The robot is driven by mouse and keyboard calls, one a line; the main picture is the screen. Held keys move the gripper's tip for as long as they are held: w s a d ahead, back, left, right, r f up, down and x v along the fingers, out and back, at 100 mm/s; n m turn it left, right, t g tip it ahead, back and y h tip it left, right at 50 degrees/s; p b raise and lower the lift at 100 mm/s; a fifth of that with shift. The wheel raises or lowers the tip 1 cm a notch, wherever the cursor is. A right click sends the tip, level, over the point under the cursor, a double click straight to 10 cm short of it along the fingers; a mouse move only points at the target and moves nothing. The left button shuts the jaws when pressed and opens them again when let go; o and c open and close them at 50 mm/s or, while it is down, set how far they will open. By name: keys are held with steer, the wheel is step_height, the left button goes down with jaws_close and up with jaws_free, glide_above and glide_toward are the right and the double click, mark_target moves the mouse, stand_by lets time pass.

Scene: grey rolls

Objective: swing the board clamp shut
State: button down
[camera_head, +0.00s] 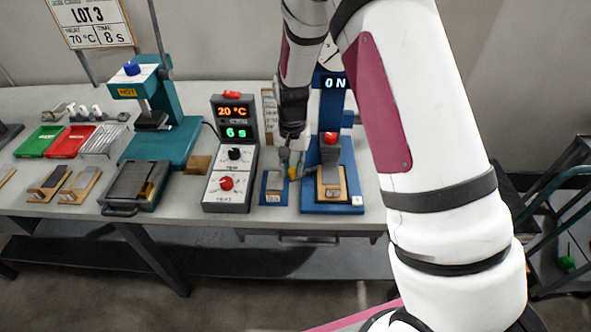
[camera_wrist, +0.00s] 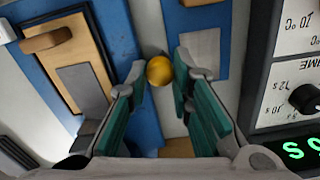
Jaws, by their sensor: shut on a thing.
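My gripper (camera_wrist: 159,75) has its fingertips on either side of a round yellow knob (camera_wrist: 159,70) and is shut on it. In the head view the yellow knob (camera_head: 293,173) shows just below my gripper (camera_head: 291,160), between a small blue stand and a blue press. I take the knob to be the end of the board clamp's lever; the rest of the lever is hidden. On the press's blue base (camera_head: 334,208) lies a wooden board (camera_head: 331,186) with a grey plate; both also show in the wrist view (camera_wrist: 70,50).
The small blue stand (camera_head: 273,187) is left of the knob. Further left is a control box (camera_head: 230,160) reading 20 °C and 6 s. A teal press (camera_head: 165,130) and trays (camera_head: 70,141) are at the left.

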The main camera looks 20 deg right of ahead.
steer(key=shift+w+a+m+b, duration=0.15)
steer(key=shift+w+m, duration=0.3)
steer(key=shift+m, duration=0.5)
steer(key=shift+w+m+b, duration=0.15)
steer(key=shift+w+m, duration=0.3)
steer(key=shift+m, duration=0.5)
steer(key=c, duration=1.4)
jaws_free()
steer(key=shift+r, duration=0.1)
steer(key=shift+r, duration=5.9)
